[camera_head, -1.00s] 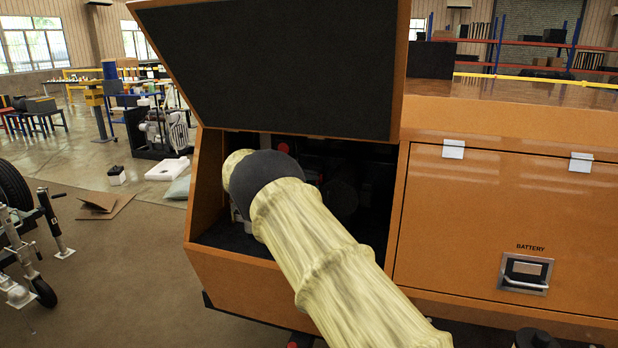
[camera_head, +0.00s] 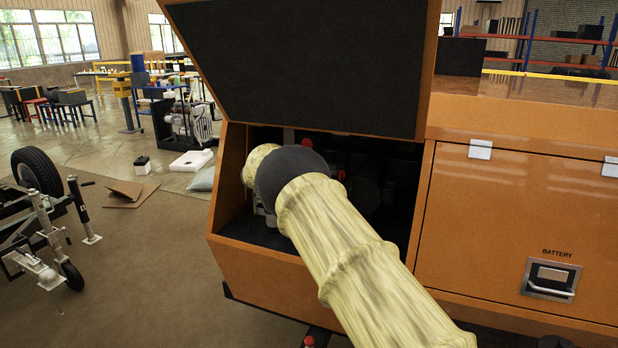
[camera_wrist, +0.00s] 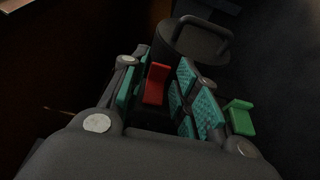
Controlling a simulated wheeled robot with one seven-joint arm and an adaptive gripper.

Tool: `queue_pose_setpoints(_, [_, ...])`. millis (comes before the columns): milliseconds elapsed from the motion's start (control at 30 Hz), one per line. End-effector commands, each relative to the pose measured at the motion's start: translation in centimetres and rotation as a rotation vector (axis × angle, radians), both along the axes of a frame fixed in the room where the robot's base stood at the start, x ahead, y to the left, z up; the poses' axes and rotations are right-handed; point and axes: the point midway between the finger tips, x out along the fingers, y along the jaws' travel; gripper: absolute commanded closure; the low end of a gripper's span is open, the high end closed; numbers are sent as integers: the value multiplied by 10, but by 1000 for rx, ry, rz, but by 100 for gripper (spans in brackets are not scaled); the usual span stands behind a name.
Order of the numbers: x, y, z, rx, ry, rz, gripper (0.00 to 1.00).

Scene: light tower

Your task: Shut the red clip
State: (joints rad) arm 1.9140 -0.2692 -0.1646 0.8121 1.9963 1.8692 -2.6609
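The red clip (camera_wrist: 156,84) shows in the wrist view between the two fingers of my gripper (camera_wrist: 158,92). The fingers have teal ridged pads. A gap shows between the clip and the right pads, so the gripper looks open around the clip. Whether the left finger touches it I cannot tell. In the head view my pale arm reaches into the open compartment (camera_head: 258,232) of the orange housing and hides the gripper. Small red spots show behind the arm there; I cannot tell which is the clip.
A green clip (camera_wrist: 239,117) sits right of my gripper in the wrist view. A dark cylinder with a handle (camera_wrist: 195,42) stands just beyond the fingers. The raised lid (camera_head: 300,65) hangs above my arm. A closed battery door (camera_head: 520,230) is to the right.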

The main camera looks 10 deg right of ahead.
Motion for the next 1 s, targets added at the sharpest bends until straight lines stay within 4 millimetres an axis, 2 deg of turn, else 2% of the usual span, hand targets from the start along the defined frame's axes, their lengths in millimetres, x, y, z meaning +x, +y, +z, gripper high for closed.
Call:
queue_pose_setpoints(300, [13,48,-1,2,-1,0,70])
queue_pose_setpoints(600, [20,77,-1,1,0,2,70])
queue_pose_setpoints(1000, [23,81,-1,-5,-1,-16,70])
